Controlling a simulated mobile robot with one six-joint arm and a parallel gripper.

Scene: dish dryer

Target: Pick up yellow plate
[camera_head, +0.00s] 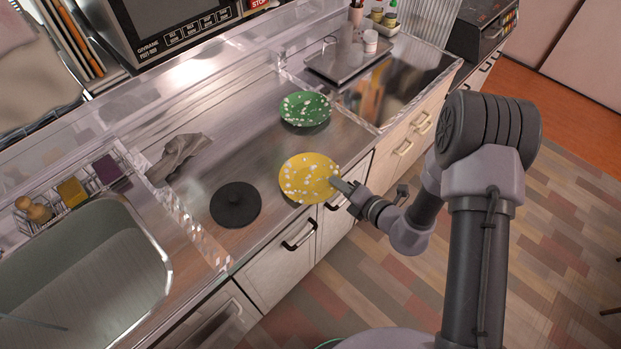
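The yellow plate (306,180) with white speckles lies on the metal counter near its front edge. My gripper (341,184) is at the plate's right rim, coming in from the right. Its tip overlaps the rim in the picture. I cannot tell whether the fingers are open or shut, or whether they touch the plate.
A green speckled plate (305,109) lies behind the yellow one, and a black round lid (235,205) lies to its left. A grey cloth (181,156) is at the back left. Cabinet fronts (292,262) drop below the counter edge.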

